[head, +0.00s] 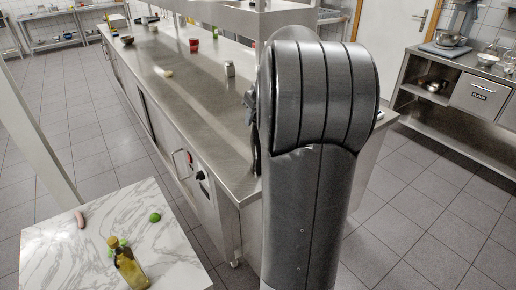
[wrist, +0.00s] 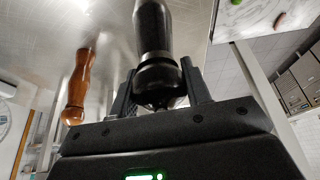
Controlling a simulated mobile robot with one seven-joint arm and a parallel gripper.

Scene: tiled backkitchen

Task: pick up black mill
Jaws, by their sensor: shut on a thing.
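The black mill (wrist: 153,35) is a dark, glossy, turned shape in the middle of the wrist view. My gripper (wrist: 158,76) is shut on it, with one finger on each side of its rounded end. The far end of the mill runs out of the top of the wrist view. In the head view my own arm covers the middle, and the mill cannot be made out there.
A brown wooden mill (wrist: 79,85) is just left of my gripper in the wrist view. The long steel counter (head: 205,110) holds a small shaker (head: 229,69), a red cup (head: 194,45) and a bowl (head: 127,40). A marble table (head: 60,255) with a bottle (head: 128,268) stands front left.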

